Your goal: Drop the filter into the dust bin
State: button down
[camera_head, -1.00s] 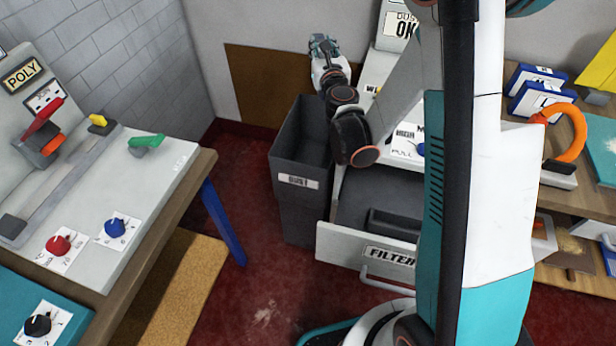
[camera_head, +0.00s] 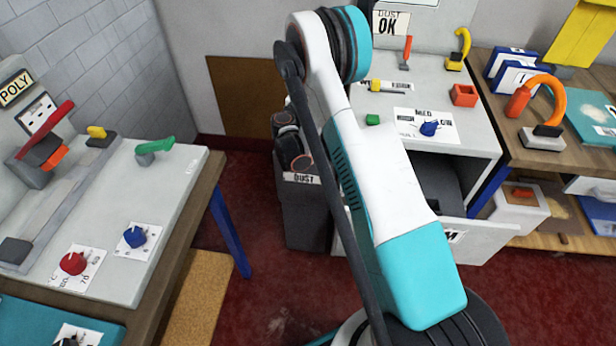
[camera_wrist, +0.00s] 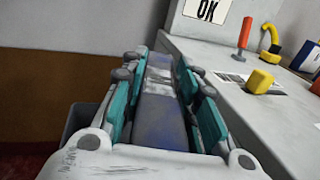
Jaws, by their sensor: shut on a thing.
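The dark grey dust bin (camera_head: 308,222), labelled DUST, stands on the red floor at the left of the grey cabinet. My wrist parts cover most of its mouth in the head view, where my fingers are hidden. In the wrist view my gripper (camera_wrist: 160,80) is shut on the filter (camera_wrist: 160,112), a long blue-grey block between its teal-sided fingers. A dark grey edge of the bin (camera_wrist: 76,122) shows low at the left, beside and beyond the gripper. I cannot tell how high the filter is above the bin, or whether it lies over the mouth.
The cabinet top (camera_head: 476,125) carries a red handle, a yellow hook and small blocks close to the right of the gripper. Its drawer (camera_head: 482,238) stands open below. A workbench (camera_head: 165,205) stands at the left, with floor between it and the bin.

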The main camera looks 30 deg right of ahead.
jog(key=shift+f+b, duration=1.1)
jog(key=shift+f, duration=1.6)
jog(key=c, duration=1.2)
grip_release()
jog(key=shift+o, duration=0.2)
jog(key=v, duration=0.7)
jog(key=shift+s+a, duration=0.15)
jog(key=shift+a, duration=0.05)
